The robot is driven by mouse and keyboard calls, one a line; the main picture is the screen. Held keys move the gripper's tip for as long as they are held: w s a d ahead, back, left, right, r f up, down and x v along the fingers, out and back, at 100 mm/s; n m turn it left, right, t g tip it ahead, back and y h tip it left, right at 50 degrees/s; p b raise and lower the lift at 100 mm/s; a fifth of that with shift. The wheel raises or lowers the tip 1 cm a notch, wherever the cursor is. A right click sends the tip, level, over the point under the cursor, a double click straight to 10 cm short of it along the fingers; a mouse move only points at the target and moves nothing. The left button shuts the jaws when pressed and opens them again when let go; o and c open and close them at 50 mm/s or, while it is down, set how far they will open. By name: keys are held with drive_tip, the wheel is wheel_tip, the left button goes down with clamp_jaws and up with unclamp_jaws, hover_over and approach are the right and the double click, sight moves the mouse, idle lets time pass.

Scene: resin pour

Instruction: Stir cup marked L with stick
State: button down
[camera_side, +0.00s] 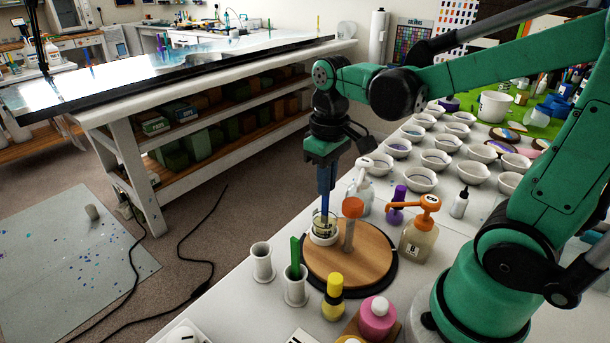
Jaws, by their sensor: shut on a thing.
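My gripper (327,172) points straight down above the left part of a round wooden board (372,262). It is shut on a blue stick (325,205), held upright. The stick's lower end reaches down into a clear cup (322,238) with a pale band. The cup stands at the board's back left edge. I cannot read any letter on this cup, and the stick's tip is hard to make out inside it.
An orange-topped post (351,207) stands on the board close to the cup's right. A pump bottle marked B (418,243) is at right. White holders (263,268), one with a green stick (295,252), stand in front left. Several white bowls (436,159) fill the back right.

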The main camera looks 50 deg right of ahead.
drive_tip(key=shift+r, duration=2.45)
drive_tip(key=shift+r, duration=2.5)
